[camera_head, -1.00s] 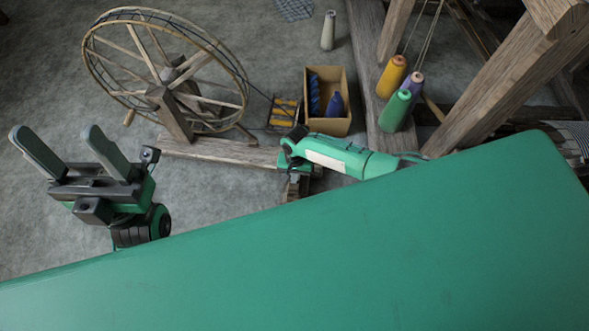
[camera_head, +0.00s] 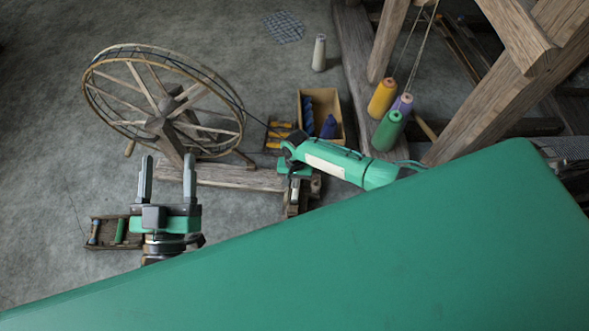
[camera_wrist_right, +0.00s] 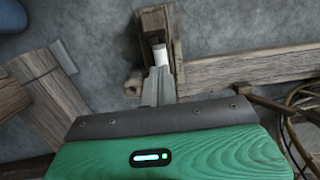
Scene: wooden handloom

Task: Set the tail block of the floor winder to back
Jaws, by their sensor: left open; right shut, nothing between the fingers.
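The floor winder has a large spoked wheel (camera_head: 160,100) and a wooden base beam (camera_head: 225,174) running right. At the beam's right end is a wooden block assembly, apparently the tail block (camera_head: 314,186); it also shows in the right wrist view (camera_wrist_right: 155,20), with a pale peg (camera_wrist_right: 160,54) in it. My right gripper (camera_head: 294,197) is over this end, its fingers shut and empty. In the right wrist view its fingertips (camera_wrist_right: 160,72) are close to the peg; I cannot tell if they touch. My left gripper (camera_head: 168,180) is open and empty, in front of the wheel.
A small tray (camera_head: 110,244) with bobbins lies at left. A box (camera_head: 340,120) with blue bobbins and a rack of yellow bobbins (camera_head: 278,134) stand behind my right arm. Yarn cones (camera_head: 383,98) and loom timbers (camera_head: 505,80) are at right. My green body fills the foreground.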

